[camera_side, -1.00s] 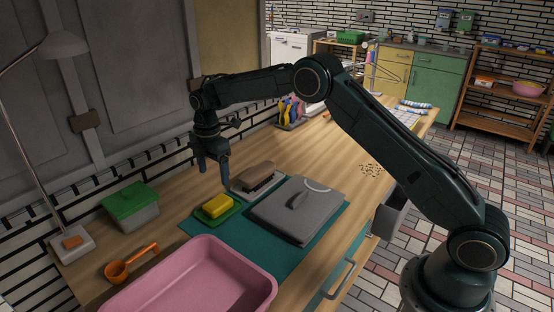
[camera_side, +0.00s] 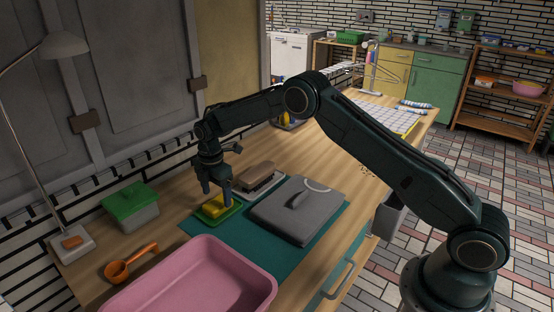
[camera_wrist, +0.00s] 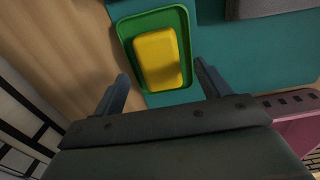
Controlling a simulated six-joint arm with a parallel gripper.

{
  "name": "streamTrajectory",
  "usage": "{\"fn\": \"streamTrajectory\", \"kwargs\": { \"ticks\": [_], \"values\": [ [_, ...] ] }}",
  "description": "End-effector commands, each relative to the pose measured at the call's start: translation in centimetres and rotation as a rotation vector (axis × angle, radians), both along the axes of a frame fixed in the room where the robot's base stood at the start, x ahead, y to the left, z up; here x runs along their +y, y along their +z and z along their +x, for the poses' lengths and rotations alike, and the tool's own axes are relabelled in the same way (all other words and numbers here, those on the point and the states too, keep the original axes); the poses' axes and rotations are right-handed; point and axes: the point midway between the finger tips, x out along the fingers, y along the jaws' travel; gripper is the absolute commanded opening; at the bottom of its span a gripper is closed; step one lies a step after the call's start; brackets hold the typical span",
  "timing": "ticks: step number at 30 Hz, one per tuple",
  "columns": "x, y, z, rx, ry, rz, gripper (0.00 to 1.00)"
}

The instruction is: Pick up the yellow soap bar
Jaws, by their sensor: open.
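The yellow soap bar (camera_side: 212,210) lies in a green soap dish on the teal mat. The wrist view shows the soap bar (camera_wrist: 158,59) whole, inside the raised rim of the green dish (camera_wrist: 124,32). My gripper (camera_side: 217,203) is just above the soap in the side view, and partly covers it. In the wrist view my gripper (camera_wrist: 162,84) is open and empty, with one finger to each side of the dish's near end. The fingers do not touch the soap in that view.
A folded grey garment (camera_side: 297,211) lies on the teal mat (camera_side: 270,258). A brown brush-like block (camera_side: 259,175) sits behind the dish. A pink tub (camera_side: 205,283) stands in front. A green-lidded box (camera_side: 131,206) and an orange scoop (camera_side: 124,266) are at left.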

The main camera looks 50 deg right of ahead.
Motion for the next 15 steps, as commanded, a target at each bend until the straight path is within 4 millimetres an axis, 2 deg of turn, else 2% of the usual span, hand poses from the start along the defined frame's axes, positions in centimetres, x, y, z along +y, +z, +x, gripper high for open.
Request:
{"fn": "streamTrajectory", "kwargs": {
  "ticks": [6, 15],
  "values": [
    [0.0, -2.2, -0.1, 0.003, 0.000, 0.000, 0.75],
    [0.0, -2.4, 0.0, 0.002, 0.000, 0.000, 0.75]
  ]
}}
